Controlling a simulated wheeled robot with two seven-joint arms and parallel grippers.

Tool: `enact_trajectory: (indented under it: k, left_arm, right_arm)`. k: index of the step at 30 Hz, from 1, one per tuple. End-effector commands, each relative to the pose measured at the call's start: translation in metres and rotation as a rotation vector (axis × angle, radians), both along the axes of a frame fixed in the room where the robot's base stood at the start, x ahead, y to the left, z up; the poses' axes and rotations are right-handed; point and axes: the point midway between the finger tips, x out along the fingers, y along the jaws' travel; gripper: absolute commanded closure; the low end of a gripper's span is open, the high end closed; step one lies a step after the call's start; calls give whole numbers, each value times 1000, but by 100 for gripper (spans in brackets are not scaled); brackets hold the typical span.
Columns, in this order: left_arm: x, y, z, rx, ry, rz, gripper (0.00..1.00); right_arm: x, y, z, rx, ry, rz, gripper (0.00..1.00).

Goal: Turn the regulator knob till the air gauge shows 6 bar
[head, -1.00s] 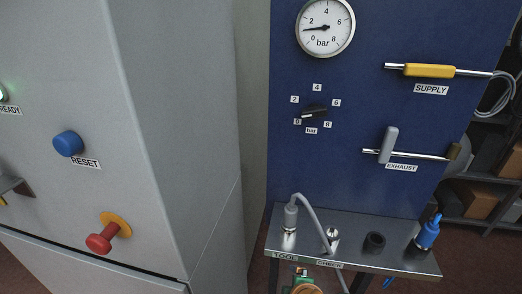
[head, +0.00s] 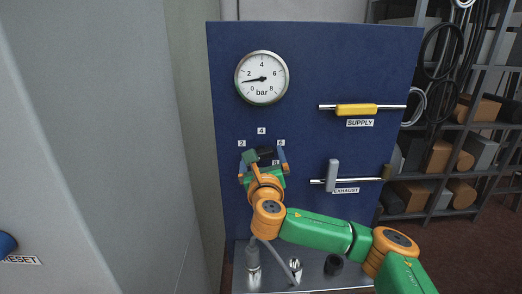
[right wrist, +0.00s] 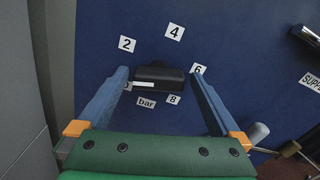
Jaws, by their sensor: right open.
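The black regulator knob (right wrist: 158,77) is on the blue panel inside a ring of number labels. Its white mark is at the left end, by the partly covered 0 label. The air gauge (head: 262,78) has its needle pointing left and slightly down, a little below 2 bar. My right gripper (head: 265,158) is at the knob, and it also shows in the right wrist view (right wrist: 160,73). Its blue fingers are open, one on each side of the knob, with gaps visible; contact is not seen. In the head view the gripper covers much of the knob. My left gripper is not in view.
Right of the knob are the yellow supply handle (head: 356,110), lying horizontal, and the grey exhaust handle (head: 332,175), standing upright. A metal shelf (head: 240,284) with fittings and a hose lies below. A storage rack (head: 480,170) stands behind at right.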

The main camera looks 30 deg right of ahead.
Motion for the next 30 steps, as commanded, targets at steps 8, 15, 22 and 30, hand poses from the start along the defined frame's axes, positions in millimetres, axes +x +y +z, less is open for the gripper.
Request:
enact_trajectory:
  k: [8, 15, 22, 30]
  left_arm:
    - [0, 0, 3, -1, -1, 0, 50]
    - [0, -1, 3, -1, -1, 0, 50]
    - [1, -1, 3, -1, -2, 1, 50]
    - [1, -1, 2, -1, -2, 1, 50]
  right_arm:
    - [8, -4, -1, 3, -1, 3, 0]
    - [7, -4, -1, 3, 0, 3, 51]
    - [7, -4, -1, 8, -3, 3, 77]
    - [7, -4, -2, 89, -50, 3, 77]
